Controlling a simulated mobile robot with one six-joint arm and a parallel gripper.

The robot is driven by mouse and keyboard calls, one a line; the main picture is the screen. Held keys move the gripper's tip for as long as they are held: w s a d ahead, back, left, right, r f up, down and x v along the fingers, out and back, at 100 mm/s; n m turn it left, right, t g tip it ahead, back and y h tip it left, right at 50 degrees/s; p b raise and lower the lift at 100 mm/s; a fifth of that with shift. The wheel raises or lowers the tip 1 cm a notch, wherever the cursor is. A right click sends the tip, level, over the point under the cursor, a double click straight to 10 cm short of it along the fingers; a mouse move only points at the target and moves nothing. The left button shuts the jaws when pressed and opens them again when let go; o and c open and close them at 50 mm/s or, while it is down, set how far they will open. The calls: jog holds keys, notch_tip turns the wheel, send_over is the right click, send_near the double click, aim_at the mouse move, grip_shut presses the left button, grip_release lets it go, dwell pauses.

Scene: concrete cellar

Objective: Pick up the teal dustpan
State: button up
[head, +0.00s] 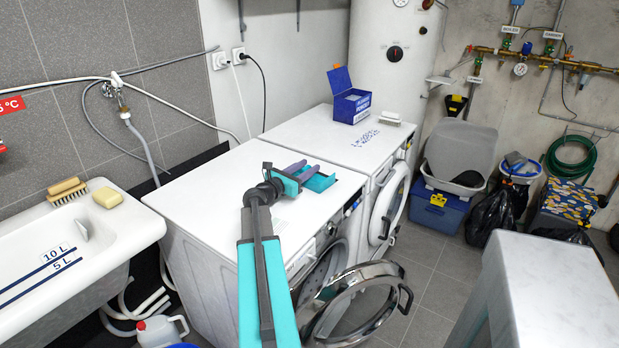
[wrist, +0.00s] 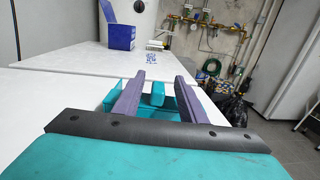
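The teal dustpan (head: 321,182) lies on the white top of the nearer washing machine, by its front right part. It is partly hidden by my gripper (head: 303,170). In the wrist view my gripper (wrist: 160,88) is open, with its two purple fingers apart. A narrow upright-looking teal part of the dustpan (wrist: 157,94) shows between the fingers, with a gap on each side. More teal shows behind and below the fingers, partly covered by them. I cannot tell how high the fingertips are above the machine top.
The nearer washing machine (head: 215,190) has its round door (head: 360,312) swung open in front. On the farther machine (head: 300,135) stand a blue box (head: 350,105) and a brush (head: 390,119). A sink (head: 60,250) is at left, a pale-topped surface (head: 555,285) at right.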

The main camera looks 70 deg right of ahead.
jog(key=shift+p+x, duration=0.55)
jog(key=shift+x, duration=1.5)
jog(key=shift+w+f, duration=0.1)
jog(key=shift+f, duration=0.05)
grip_shut()
